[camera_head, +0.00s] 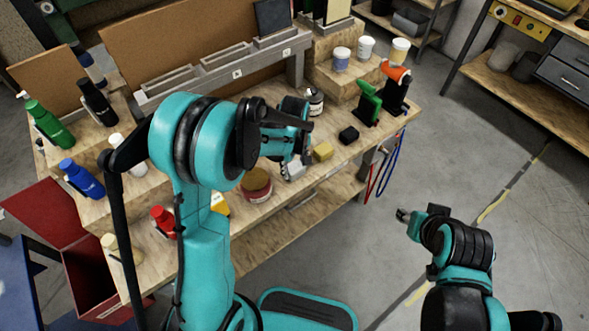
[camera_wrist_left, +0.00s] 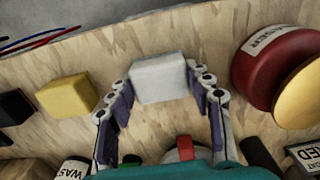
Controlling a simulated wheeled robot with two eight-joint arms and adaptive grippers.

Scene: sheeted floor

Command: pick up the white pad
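The white pad (camera_wrist_left: 159,78) is a small pale block on the wooden bench. In the left wrist view it lies between the fingertips of my left gripper (camera_wrist_left: 160,82), whose fingers are spread wide. The fingertips are very close to its two sides; whether they touch is unclear. In the head view the white pad (camera_head: 295,171) shows at the bench's front edge, just below my left gripper (camera_head: 303,157). My right gripper (camera_head: 403,215) is over the floor, right of the bench, away from the pad; its fingers are too small to read.
A yellow block (camera_wrist_left: 67,96) and a black block (camera_head: 348,135) are on one side of the pad. A round dark red container (camera_wrist_left: 275,68) is on the other side. Several bottles and jars stand around the bench. Red and blue cords (camera_head: 387,165) hang at its right end.

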